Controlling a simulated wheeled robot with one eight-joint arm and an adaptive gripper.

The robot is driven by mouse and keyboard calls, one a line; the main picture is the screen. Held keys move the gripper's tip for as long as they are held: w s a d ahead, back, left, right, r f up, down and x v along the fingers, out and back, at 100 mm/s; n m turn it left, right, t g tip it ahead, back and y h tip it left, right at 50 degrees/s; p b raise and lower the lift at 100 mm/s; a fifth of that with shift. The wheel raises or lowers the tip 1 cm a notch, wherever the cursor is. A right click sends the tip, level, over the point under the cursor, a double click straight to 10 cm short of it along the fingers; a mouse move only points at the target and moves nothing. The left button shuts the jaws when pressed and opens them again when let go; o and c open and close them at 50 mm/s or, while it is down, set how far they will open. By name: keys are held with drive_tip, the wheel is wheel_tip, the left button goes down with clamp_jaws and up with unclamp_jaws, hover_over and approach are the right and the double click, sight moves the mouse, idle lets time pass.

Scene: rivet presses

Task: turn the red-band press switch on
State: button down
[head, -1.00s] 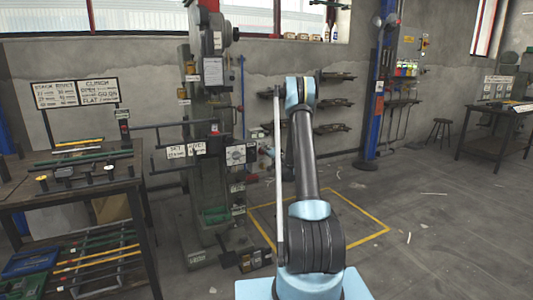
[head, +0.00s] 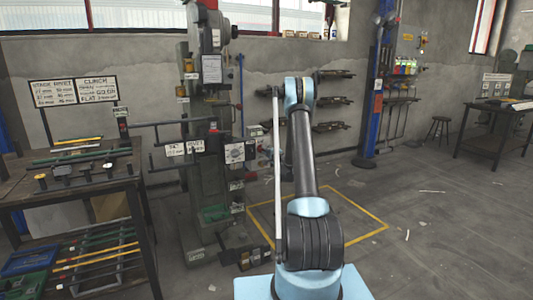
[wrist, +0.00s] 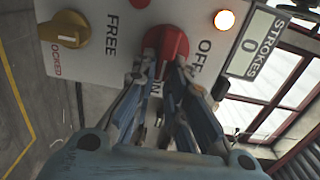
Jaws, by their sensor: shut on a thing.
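A red rotary switch knob (wrist: 166,46) sits on a pale panel in the wrist view, with OFF printed beside it and an ON label mostly hidden behind my fingers. My gripper (wrist: 164,72) is shut on the red knob, its fingers on either side of the knob's near part. Which way the knob points is hard to tell. In the head view a tall grey-green press (head: 211,110) stands left of my arm, with red at its top.
A yellow knob (wrist: 66,29) marked FREE and LOCKED, a glowing orange lamp (wrist: 224,20) and a STROKES counter reading 0 (wrist: 250,44) share the panel. A tool table (head: 75,175) stands at left. Open floor (head: 430,210) lies at right.

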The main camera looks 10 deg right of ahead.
drive_tip(key=shift+d+f, duration=0.1)
drive_tip(key=shift+d, duration=0.1)
drive_tip(key=c, duration=1.6)
unclamp_jaws()
drive_tip(key=shift+w, duration=0.1)
drive_tip(key=shift+a, duration=0.1)
drive_tip(key=v, duration=1.2)
